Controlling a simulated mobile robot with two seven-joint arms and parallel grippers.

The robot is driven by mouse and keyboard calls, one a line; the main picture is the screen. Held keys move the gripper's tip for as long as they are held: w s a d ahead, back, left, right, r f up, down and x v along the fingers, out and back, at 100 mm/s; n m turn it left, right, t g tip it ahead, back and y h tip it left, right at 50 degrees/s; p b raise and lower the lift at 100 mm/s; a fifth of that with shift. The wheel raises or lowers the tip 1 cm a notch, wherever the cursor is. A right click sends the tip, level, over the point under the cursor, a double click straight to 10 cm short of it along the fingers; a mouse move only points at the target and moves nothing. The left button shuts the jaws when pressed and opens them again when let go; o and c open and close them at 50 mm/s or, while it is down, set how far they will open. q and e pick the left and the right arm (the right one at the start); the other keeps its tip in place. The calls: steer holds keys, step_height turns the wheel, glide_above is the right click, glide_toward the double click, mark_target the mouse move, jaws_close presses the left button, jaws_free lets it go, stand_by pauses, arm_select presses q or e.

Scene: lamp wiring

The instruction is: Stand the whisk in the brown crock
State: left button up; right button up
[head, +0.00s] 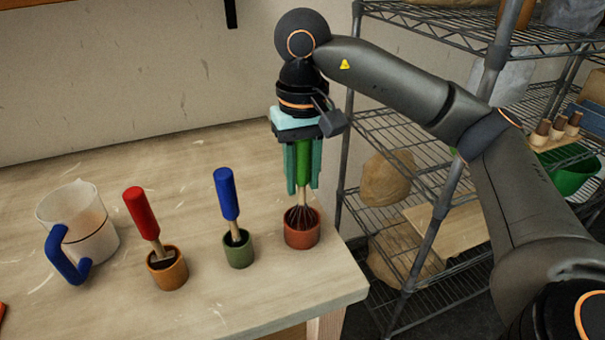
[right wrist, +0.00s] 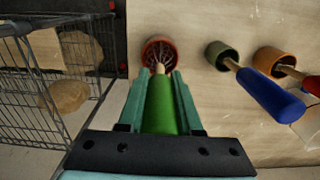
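The whisk has a green handle (head: 303,164) and dark wires (head: 298,216). It stands upright, with its wires inside the mouth of the reddish-brown crock (head: 302,237) near the table's right end. The crock's front wall hides the lower wires. My right gripper (head: 303,188) points down above the crock, its teal fingers closed on both sides of the handle. The right wrist view shows the green handle (right wrist: 160,106) between the fingers and the wires inside the crock (right wrist: 146,50). Whether the wires touch the bottom is hidden. My left gripper is out of view.
Left of the whisk stand a green crock (head: 239,253) with a blue-handled tool (head: 227,193) and an orange-brown crock (head: 168,273) with a red-handled tool (head: 141,213). A clear jug (head: 92,212) is farther left. A wire shelf (head: 385,128) stands beyond the table's right edge.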

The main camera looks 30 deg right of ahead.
steer(key=o, duration=0.5)
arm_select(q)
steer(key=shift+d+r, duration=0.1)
arm_select(e)
steer(key=shift+r, duration=0.3)
step_height(320, 180, up, 11)
steer(key=p, duration=0.4)
steer(key=shift+f+p, duration=0.1)
steer(key=shift+p, duration=0.3)
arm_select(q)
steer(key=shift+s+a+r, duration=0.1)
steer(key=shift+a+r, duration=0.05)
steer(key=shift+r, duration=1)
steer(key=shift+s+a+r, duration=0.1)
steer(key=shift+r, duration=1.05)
arm_select(e)
steer(key=shift+r, duration=0.6)
